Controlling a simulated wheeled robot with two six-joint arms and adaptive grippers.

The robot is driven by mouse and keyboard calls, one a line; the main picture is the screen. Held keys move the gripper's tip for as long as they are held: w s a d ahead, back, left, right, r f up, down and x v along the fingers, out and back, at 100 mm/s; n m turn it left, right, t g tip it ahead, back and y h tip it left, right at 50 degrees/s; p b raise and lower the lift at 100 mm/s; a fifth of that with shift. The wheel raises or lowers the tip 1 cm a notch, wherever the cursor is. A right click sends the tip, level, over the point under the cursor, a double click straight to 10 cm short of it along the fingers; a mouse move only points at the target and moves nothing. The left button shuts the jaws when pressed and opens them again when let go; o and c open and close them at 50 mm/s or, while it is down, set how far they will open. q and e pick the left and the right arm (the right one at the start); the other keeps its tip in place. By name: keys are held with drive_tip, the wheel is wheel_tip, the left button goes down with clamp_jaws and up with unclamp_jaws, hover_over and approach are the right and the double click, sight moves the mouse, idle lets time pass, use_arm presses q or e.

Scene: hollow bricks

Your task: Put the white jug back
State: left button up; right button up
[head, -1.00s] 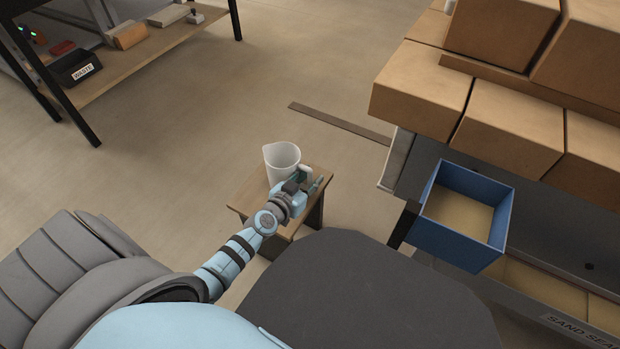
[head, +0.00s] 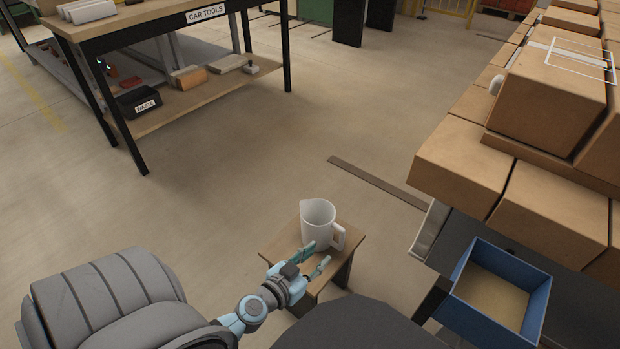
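The white jug (head: 316,222) stands upright on a small wooden stool (head: 281,248) in the middle of the head view. Its handle points right, toward the lower right of the picture. My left gripper (head: 318,257) is in front of the jug with its fingers apart. The fingers are open and near the jug's lower front and handle, with nothing between them that I can see. I cannot tell whether one finger touches the jug. My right gripper is not in view.
A blue box (head: 497,299) with a sandy bottom sits at the lower right beside stacked brown blocks (head: 550,95).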

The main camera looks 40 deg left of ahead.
use_arm(q)
drive_tip(key=s+a+f+n+g+y, duration=0.1)
drive_tip(key=s+a+f+y, duration=0.1)
drive_tip(key=s+a+f+n+g+y, duration=0.1)
drive_tip(key=a+f+y, duration=0.1)
drive_tip(key=shift+s+a+f+g, duration=0.2)
drive_tip(key=shift+s+a+g, duration=0.05)
drive_tip(key=shift+s+g, duration=0.15)
drive_tip(key=s+d+f+m+g+h, duration=0.2)
drive_tip(key=s+d+f+g+h, duration=0.2)
drive_tip(key=s+d+f+g, duration=0.4)
drive_tip(key=s+d+f, duration=0.1)
drive_tip(key=s+f, duration=0.3)
drive_tip(key=s, duration=0.1)
drive_tip(key=shift+s+d+g, duration=0.2)
drive_tip(key=shift+s+g, duration=0.05)
drive_tip(key=shift+g, duration=0.05)
